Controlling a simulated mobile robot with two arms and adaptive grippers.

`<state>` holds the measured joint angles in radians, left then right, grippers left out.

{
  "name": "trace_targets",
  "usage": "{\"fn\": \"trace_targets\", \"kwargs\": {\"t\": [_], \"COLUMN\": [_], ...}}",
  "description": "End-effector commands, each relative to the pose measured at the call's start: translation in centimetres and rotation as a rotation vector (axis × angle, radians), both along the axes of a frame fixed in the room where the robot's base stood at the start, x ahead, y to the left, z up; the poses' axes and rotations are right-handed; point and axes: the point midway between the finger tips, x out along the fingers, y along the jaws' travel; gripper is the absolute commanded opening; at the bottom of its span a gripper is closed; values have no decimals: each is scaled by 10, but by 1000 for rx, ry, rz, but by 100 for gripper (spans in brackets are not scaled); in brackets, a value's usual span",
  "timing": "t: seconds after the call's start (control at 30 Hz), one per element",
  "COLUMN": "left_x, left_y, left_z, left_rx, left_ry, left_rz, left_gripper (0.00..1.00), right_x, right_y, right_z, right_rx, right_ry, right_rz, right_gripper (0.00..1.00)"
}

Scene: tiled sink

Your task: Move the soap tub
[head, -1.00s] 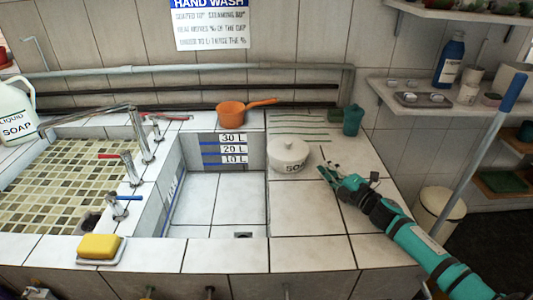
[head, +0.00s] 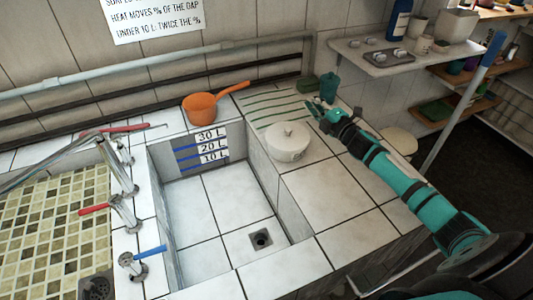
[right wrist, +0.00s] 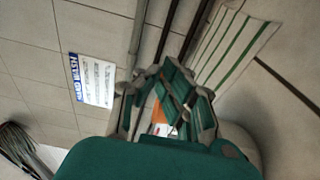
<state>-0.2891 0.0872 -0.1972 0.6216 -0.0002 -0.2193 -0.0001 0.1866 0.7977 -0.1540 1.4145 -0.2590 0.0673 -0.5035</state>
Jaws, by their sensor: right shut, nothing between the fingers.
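The soap tub (head: 288,142) is a round white pot with a knobbed lid. It stands upright on the tiled ledge just right of the sink basin in the head view. My right gripper (head: 316,107) is to the right of and behind the tub in the picture, apart from it. In the right wrist view its fingers (right wrist: 172,92) are closed together with nothing held. A pale rounded shape shows beside the fingers there; I cannot tell surely whether it is the tub. My left gripper is not in view.
An orange dipper (head: 203,107) sits behind the basin (head: 220,205). Bare tiles (head: 325,190) lie in front of and right of the tub. A mop handle (head: 465,100) stands at right.

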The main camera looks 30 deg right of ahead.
Motion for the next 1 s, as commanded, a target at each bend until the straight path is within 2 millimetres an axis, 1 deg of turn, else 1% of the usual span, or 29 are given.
{"fn": "trace_targets", "kwargs": {"t": [0.03, 0.1, 0.23, 0.37, 0.5, 0.63, 0.77, 0.93, 1.0], "left_x": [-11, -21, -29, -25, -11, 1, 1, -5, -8], "left_y": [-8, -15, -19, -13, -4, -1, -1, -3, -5], "left_z": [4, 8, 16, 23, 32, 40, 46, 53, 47], "left_rx": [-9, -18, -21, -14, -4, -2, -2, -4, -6], "left_ry": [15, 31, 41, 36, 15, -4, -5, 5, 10], "left_rz": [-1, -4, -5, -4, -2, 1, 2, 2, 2], "left_gripper": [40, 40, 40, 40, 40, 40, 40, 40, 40], "right_x": [-3, -7, -15, -24, -33, -41, -50, -61, -60], "right_y": [8, 21, 48, 75, 104, 132, 159, 195, 192], "right_z": [0, 2, 2, 2, 2, 2, 2, 2, -20], "right_rx": [3, 6, 7, 7, 7, 7, 6, 8, 5], "right_ry": [2, 0, 1, 0, 0, 0, 1, 1, 6], "right_rz": [2, 3, 3, 2, 1, 1, 0, -1, -6], "right_gripper": [0, 0, 0, 0, 0, 0, 0, 0, 0]}}
